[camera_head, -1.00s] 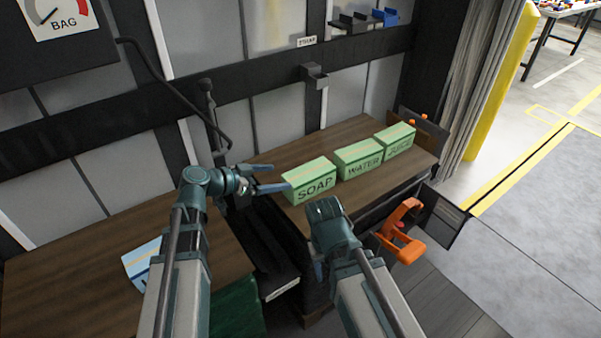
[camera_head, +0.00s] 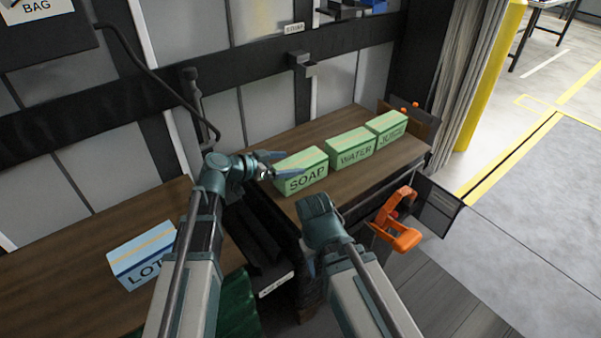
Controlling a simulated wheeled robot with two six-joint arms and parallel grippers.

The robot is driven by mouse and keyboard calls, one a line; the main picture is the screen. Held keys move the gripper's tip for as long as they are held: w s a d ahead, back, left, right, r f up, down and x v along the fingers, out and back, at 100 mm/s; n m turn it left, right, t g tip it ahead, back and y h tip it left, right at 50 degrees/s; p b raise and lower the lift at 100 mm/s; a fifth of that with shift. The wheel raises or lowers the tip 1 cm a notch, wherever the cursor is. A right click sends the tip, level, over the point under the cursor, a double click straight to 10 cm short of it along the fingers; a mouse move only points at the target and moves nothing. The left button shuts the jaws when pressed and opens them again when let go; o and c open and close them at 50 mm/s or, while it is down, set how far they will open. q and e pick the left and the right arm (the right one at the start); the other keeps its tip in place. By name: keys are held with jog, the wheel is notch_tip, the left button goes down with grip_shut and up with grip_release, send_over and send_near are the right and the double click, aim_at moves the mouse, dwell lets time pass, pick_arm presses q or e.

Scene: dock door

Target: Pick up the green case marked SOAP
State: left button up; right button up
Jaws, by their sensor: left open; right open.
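The green case marked SOAP (camera_head: 306,182) stands on the wooden bench, at the left end of a row of green cases. My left gripper (camera_head: 279,165) is open at the left end of this case. One finger is near its back left edge and the other overlaps its front left side. I cannot tell whether either finger touches it. My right gripper (camera_head: 308,263) is low in front of the bench, mostly hidden by its own wrist. It is open and apart from the case.
Green cases marked WATER (camera_head: 351,151) and JUICE (camera_head: 388,130) stand right of SOAP. A blue case marked LOT... (camera_head: 143,254) is on the left bench, partly hidden by my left arm. An orange clamp-like object (camera_head: 399,222) is at the bench front. Open floor lies right.

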aim_at(298, 162)
pick_arm(q)
jog(key=shift+d, duration=0.1)
jog(key=b+x, duration=0.2)
jog(key=x, duration=0.2)
jog(key=shift+w+f, duration=0.1)
jog(key=shift+w, duration=0.05)
jog(key=shift+w+d+f, duration=0.1)
jog(key=shift+w+d, duration=0.1)
jog(key=shift+d, duration=0.25)
grip_shut()
